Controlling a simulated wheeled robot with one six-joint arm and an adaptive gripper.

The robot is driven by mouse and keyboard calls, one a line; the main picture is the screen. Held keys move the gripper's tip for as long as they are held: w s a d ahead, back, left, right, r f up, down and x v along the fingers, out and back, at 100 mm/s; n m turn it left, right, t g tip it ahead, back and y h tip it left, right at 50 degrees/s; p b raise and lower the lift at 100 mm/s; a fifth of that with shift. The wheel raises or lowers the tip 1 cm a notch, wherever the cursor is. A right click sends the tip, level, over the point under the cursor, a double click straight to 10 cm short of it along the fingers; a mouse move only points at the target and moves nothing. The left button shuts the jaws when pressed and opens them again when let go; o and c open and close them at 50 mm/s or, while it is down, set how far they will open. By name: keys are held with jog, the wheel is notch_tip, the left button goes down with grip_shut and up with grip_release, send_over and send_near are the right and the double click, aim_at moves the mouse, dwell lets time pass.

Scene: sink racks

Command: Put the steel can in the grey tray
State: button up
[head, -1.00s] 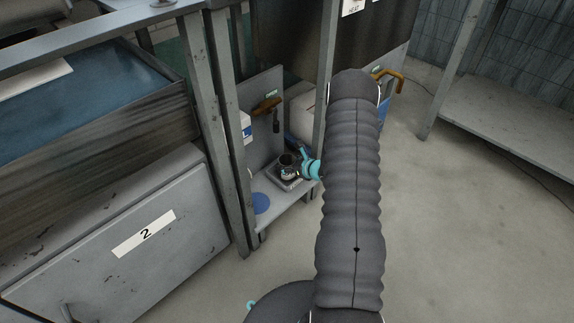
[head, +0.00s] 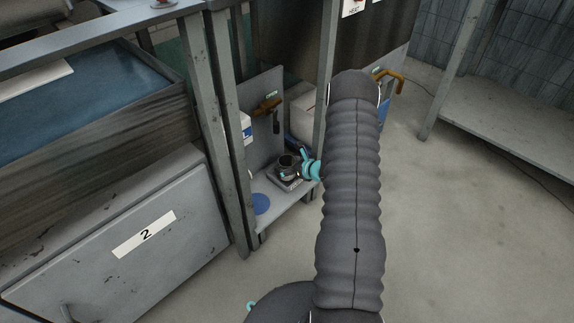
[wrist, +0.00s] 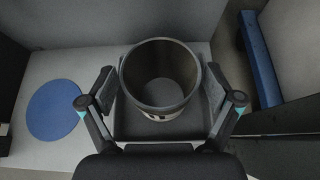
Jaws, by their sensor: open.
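The steel can (wrist: 160,102) stands upright and open-topped in the grey tray (wrist: 126,125), between my gripper's fingers in the wrist view. My gripper (wrist: 160,90) is open, with one finger on each side of the can. A narrow gap seems to show beside the can, but I cannot tell if either finger touches it. In the head view the can (head: 285,164) and the grey tray (head: 287,183) sit on the low shelf. My arm hides part of that area.
A blue disc (wrist: 54,109) lies flat on the shelf (wrist: 40,150) left of the tray. A blue bar (wrist: 259,60) is at the right. A metal post (head: 327,85) and the shelf's back panel (head: 262,135) bound the space. The open floor is at the right.

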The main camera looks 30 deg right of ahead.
jog(key=v, duration=1.1)
jog(key=shift+s+p, duration=0.3)
jog(key=shift+s, duration=0.05)
jog(key=shift+d+r, duration=0.1)
jog(key=shift+d, duration=0.05)
dwell(0.6)
